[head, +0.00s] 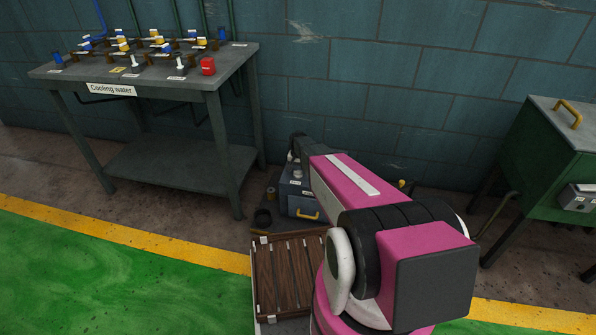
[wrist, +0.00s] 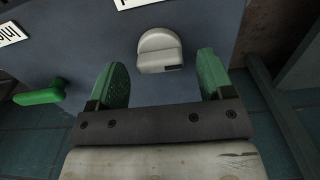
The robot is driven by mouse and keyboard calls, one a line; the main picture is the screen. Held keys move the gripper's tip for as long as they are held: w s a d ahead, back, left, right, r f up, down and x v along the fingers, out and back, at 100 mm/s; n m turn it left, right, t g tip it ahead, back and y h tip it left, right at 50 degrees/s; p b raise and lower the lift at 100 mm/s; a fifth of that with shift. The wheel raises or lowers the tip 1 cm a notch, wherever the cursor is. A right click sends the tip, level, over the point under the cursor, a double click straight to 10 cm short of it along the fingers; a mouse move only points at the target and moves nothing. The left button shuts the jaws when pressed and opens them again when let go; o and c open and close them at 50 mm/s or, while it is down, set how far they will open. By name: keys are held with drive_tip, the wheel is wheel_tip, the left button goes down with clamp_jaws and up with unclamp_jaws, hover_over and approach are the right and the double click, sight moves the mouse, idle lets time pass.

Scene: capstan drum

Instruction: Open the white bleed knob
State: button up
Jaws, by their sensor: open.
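The bleed knob (wrist: 160,52) is a whitish, rounded knob on a blue-grey panel, in the upper middle of the wrist view. A dark slot or mark shows at its lower right. My gripper (wrist: 160,82) is open, with one green finger on each side below the knob. The knob lies just beyond the fingertips, roughly centred between them, and no contact shows. In the head view my pink arm reaches down toward a blue-grey box (head: 299,199) on the floor by the wall. My gripper and the knob are hidden there.
A green lever handle (wrist: 40,94) sticks out left of the fingers, near a white label (wrist: 10,33). A wooden pallet (head: 290,272) lies in front of the box. A bench of valves (head: 185,165) stands left, a green cabinet (head: 548,150) right.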

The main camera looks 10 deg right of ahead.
sight(298, 171)
wheel_tip(298, 171, up, 10)
idle(0.4)
drive_tip(key=shift+s, duration=0.1)
